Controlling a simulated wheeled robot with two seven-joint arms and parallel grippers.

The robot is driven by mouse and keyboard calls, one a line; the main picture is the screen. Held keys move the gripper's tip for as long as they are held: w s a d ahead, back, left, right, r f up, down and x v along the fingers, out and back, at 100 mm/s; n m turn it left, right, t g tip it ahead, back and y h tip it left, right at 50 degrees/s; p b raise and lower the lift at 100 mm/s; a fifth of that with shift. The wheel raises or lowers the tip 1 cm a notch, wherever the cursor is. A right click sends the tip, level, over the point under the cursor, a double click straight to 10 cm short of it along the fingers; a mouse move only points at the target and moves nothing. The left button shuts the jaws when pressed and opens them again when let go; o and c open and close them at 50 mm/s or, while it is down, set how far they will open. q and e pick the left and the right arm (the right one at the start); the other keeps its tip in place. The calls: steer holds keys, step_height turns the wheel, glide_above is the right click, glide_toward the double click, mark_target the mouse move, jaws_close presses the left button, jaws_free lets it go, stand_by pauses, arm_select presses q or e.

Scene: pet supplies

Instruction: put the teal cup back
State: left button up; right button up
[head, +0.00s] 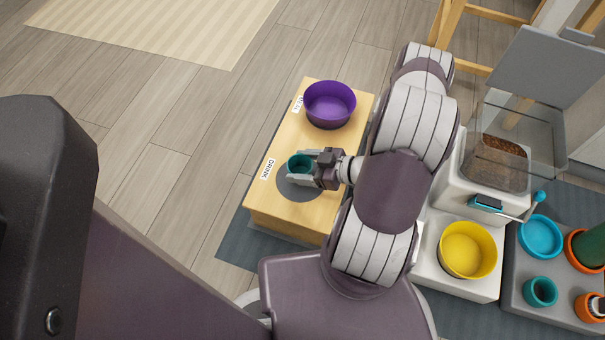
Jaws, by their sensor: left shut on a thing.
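A small dark teal cup (297,161) is at the wooden stand (318,92), over the grey round spot (290,192) beside the DRINK label. My left gripper (302,168) is shut on the cup from its right side. The cup looks upright. I cannot tell whether its base touches the spot or is slightly above it, as the gripper hides part of it. My right gripper is not in view.
A purple bowl (330,104) sits at the stand's far end. At right are a food dispenser (455,190) with a yellow bowl (468,250), and a grey tray (535,315) holding a blue bowl (541,236), another teal cup (540,291) and orange-rimmed pots.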

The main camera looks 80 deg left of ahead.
arm_select(q)
step_height(320, 180, down, 3)
steer(key=shift+r+b, duration=0.15)
steer(key=shift+b, duration=0.4)
steer(key=shift+r+p, duration=0.3)
steer(key=shift+p, duration=0.05)
steer(key=shift+f, duration=0.15)
steer(key=o, duration=1.2)
steer(key=shift+c, duration=0.2)
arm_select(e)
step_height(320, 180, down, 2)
arm_select(q)
steer(key=shift+w+r+p, duration=0.2)
steer(key=shift+r+p, duration=0.1)
steer(key=shift+r, duration=0.1)
steer(key=p+v, duration=0.6)
steer(key=v, duration=0.4)
steer(key=shift+w+d+r, duration=0.1)
steer(key=shift+w+d, duration=0.05)
steer(key=shift+w, duration=0.05)
steer(key=shift+w+d+p, duration=0.25)
steer(key=shift+w+p, duration=0.05)
steer(key=shift+w, duration=0.2)
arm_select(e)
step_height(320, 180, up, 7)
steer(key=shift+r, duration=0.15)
